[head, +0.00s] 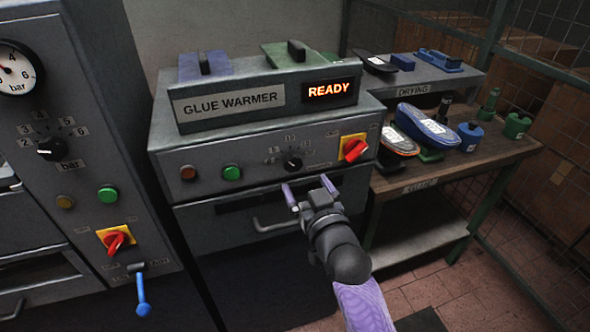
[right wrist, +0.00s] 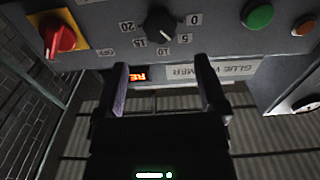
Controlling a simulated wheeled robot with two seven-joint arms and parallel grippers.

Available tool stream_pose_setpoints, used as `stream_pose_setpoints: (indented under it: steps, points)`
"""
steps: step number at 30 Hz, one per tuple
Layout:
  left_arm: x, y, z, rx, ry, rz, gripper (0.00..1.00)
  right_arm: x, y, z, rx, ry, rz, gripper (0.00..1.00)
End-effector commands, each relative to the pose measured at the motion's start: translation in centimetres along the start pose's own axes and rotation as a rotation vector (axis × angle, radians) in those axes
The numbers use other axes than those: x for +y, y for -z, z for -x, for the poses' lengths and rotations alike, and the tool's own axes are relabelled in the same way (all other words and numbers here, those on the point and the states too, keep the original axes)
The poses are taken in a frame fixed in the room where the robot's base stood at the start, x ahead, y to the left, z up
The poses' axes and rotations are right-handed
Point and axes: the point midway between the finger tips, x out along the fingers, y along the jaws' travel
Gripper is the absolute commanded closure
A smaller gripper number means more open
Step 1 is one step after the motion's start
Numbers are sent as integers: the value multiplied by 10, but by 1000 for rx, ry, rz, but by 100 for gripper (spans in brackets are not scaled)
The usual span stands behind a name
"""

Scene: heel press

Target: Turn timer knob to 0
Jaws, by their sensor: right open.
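The timer knob (head: 292,164) is a small black dial on the grey front panel of the glue warmer (head: 262,182). In the right wrist view, which is upside down, the knob (right wrist: 160,22) is ringed by labels 0, 5, 10, 15 and 20. I cannot tell for sure which number it points at. My right gripper (head: 309,191) is open and empty, with its purple fingers just in front of and below the knob, apart from it. In the right wrist view the gripper (right wrist: 163,78) has the knob beyond its fingertips, roughly midway between them. My left gripper is out of view.
A red switch on a yellow plate (head: 354,148) is right of the knob; a green button (head: 232,173) and a reddish button (head: 188,173) are left. A drawer handle (head: 275,222) is below. A bench with shoes (head: 428,125) stands right, a press with gauge (head: 17,72) left.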

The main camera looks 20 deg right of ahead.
Motion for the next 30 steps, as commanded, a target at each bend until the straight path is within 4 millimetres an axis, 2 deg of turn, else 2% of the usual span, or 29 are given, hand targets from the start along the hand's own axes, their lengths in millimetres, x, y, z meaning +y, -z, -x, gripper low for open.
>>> stream_pose_setpoints:
  steps: [3,9,13,20,30]
  points:
    - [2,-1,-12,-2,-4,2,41,0,-4,-32,0,0,-1,8]
    - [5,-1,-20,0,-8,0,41,0,-4,-63,-3,0,-1,8]
    - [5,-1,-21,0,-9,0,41,0,-2,-70,-4,0,-1,8]
    - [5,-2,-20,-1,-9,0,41,0,-2,-71,-4,0,-1,8]
    - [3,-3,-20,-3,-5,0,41,0,-2,-70,-4,0,-1,80]
